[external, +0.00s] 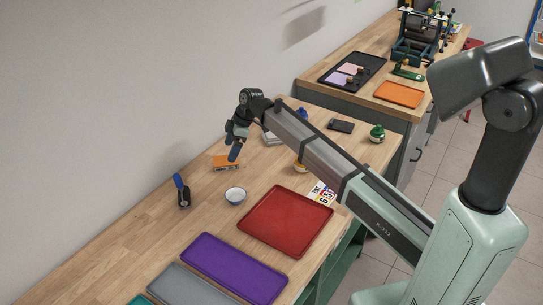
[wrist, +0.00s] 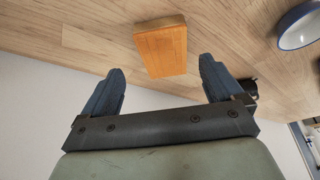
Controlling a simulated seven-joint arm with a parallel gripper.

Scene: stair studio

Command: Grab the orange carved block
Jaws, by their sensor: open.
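The orange carved block (external: 222,162) lies on the wooden worktop near the wall in the external view. It also shows in the wrist view (wrist: 162,48) as a flat orange slab, with its near end between the lines of my two fingers. My gripper (external: 233,156) is over the block in the external view and covers part of it. In the wrist view my gripper (wrist: 160,76) has its blue fingers spread wide with nothing between the tips. The block appears beyond the fingertips; I cannot tell the exact gap. Its carving is too small to make out.
A white bowl (external: 235,196) stands right of the block and a blue-handled tool (external: 183,191) to its left. A red tray (external: 286,221) and a purple tray (external: 234,267) lie nearer. A green round object (external: 377,133) stands farther right. Bare worktop surrounds the block.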

